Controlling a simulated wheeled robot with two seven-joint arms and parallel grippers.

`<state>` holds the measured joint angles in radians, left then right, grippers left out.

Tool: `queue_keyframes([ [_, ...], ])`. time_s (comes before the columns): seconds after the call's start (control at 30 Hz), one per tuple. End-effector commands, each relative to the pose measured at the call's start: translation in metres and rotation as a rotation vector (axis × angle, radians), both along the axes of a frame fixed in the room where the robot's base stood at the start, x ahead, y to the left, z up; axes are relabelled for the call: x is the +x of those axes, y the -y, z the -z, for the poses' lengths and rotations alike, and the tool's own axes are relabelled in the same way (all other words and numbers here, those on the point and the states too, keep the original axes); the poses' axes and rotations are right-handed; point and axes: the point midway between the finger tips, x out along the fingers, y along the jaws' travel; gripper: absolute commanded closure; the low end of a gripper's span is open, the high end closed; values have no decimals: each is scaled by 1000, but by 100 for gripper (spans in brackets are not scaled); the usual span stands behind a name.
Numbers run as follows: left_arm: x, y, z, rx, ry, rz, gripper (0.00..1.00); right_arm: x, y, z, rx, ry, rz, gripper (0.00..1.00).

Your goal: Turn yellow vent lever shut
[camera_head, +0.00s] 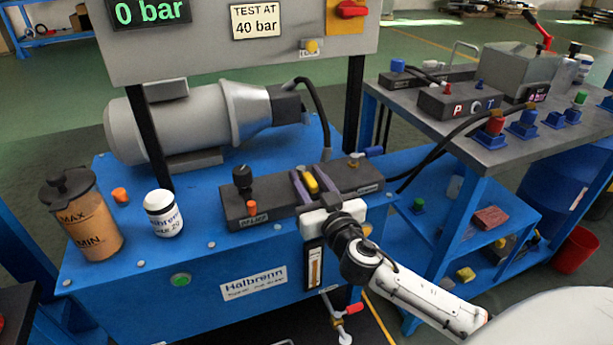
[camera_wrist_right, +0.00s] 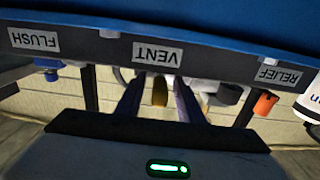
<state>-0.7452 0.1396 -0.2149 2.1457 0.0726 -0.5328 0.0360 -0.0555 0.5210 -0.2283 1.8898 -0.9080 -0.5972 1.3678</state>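The yellow vent lever (camera_head: 310,184) stands on the dark valve block (camera_head: 273,208) on top of the blue power unit. My right gripper (camera_head: 307,174) reaches in from the lower right, with its two purple fingers on either side of the lever. In the right wrist view the yellow lever (camera_wrist_right: 160,91) shows between the spread fingers (camera_wrist_right: 158,92), under the VENT label (camera_wrist_right: 157,55). A gap shows on each side of it, so the gripper is open around the lever. My left gripper is not in view.
An oil jug (camera_head: 88,225) and white can (camera_head: 163,213) stand further left. The gauge panel (camera_head: 230,45) overhangs behind, reading 0 bar. A grey bench (camera_head: 530,135) is at right.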

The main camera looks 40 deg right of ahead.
Motion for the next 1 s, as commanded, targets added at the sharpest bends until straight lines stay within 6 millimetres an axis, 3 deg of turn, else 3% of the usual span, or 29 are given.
queue_keyframes([
  [0.4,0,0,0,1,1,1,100,9,2,0,0,-1,0,66],
  [0.63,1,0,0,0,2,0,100,9,2,0,0,-1,0,100],
  [1.0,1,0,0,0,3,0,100,14,-5,0,0,0,-40,100],
])
